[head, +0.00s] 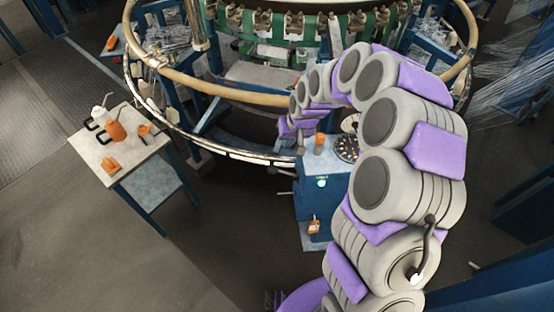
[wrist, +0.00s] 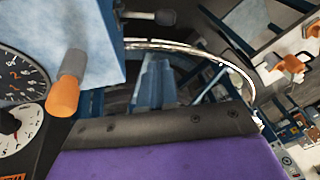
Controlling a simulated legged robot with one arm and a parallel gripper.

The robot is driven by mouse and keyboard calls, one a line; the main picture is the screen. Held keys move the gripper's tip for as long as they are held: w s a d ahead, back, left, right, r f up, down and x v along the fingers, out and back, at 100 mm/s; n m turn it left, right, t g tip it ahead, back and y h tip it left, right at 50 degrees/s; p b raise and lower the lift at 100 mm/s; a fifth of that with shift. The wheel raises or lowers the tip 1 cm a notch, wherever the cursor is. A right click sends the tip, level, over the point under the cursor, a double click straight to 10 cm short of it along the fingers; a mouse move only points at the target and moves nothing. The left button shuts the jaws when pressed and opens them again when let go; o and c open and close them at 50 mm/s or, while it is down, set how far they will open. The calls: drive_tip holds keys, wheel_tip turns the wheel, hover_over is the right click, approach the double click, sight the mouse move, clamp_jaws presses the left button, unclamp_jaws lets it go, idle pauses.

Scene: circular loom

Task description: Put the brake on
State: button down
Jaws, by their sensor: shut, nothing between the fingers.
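A blue control box (head: 312,172) stands in front of the circular loom (head: 250,97). A short orange-tipped lever (head: 319,143) stands on its top, beside a round dial (head: 345,149). No label shows that this lever is the brake. In the wrist view the orange-tipped lever (wrist: 68,83) is at the left, between the blue box and the dials (wrist: 18,85). My gripper (head: 287,127) is shut and empty, left of the lever in the head view. In the wrist view my gripper (wrist: 160,125) fills the bottom, to the right of the lever and apart from it in the picture.
The loom's tan ring (head: 215,86) curves just behind the box. A small side table (head: 98,140) at the left carries a bottle (head: 102,112) and orange items. Floor at lower left is clear.

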drive_tip(key=b, duration=0.2)
hover_over(276, 167)
drive_tip(key=w+d, duration=0.1)
drive_tip(key=d, duration=0.1)
wheel_tip(276, 167, down, 10)
drive_tip(key=shift+s+a+f+b, duration=0.2)
drive_tip(key=shift+s+a+f, duration=0.05)
drive_tip(key=shift+f, duration=0.25)
drive_tip(key=shift+s+a+f+b, duration=0.15)
drive_tip(key=shift+s+a+f, duration=0.1)
drive_tip(key=shift+f, duration=0.25)
drive_tip(key=shift+a+f, duration=0.15)
drive_tip(key=shift+f, duration=0.2)
drive_tip(key=shift+a+f, duration=0.1)
drive_tip(key=shift+a, duration=0.05)
drive_tip(key=shift+a, duration=0.15)
